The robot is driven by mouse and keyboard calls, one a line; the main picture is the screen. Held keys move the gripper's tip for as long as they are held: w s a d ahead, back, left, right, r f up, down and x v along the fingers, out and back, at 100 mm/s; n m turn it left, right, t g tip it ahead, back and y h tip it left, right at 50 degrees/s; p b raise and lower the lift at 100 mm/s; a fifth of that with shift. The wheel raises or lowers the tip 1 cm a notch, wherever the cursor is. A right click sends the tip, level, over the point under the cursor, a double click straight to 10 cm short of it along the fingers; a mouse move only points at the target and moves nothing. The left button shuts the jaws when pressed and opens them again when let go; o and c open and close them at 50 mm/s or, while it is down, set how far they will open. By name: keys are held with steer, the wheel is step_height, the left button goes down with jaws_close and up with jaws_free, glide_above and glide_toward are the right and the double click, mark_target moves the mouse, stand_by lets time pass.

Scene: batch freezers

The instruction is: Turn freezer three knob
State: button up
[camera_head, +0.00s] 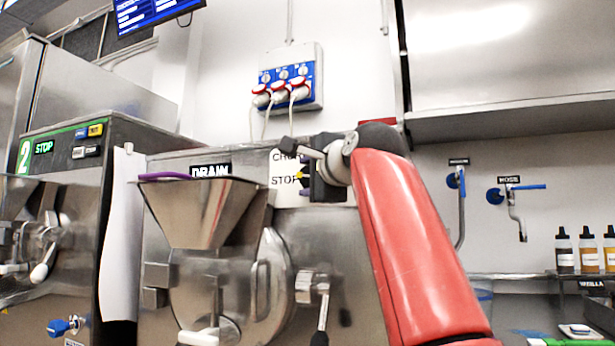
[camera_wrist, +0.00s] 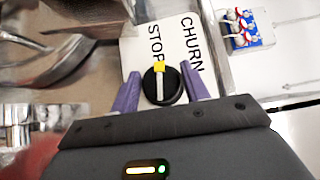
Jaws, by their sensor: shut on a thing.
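The knob (camera_wrist: 172,88) is black and round with a pale pointer bar and a yellow tip. It sits beside a white label (camera_wrist: 174,50) reading CHURN and STOP, and the yellow tip faces the STOP word. My gripper (camera_wrist: 161,80) has its purple fingers on either side of the knob, shut on it. In the head view, my gripper (camera_head: 305,181) is at the upper front of the middle freezer (camera_head: 165,235), which is marked DRAIN. My gripper and arm hide much of the knob there, and I see no number on this freezer.
The middle freezer has a steel hopper (camera_head: 200,208) and a lever handle (camera_head: 323,305) below my gripper. Freezer 2 (camera_head: 70,170) stands to the left. A red-capped socket box (camera_head: 292,80) is on the wall above. A hose tap (camera_head: 515,210) and bottles (camera_head: 588,250) are at right.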

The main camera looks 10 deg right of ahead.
steer(key=shift+s+d+r, duration=0.15)
steer(key=shift+r, duration=0.1)
steer(key=o, duration=0.9)
steer(key=shift+d, duration=0.15)
steer(key=shift+f, duration=0.1)
steer(key=s, duration=0.2)
steer(key=s+b, duration=0.1)
steer(key=s, duration=0.2)
steer(key=s+d+b, duration=0.1)
steer(key=s, duration=0.1)
steer(key=shift+s, duration=0.35)
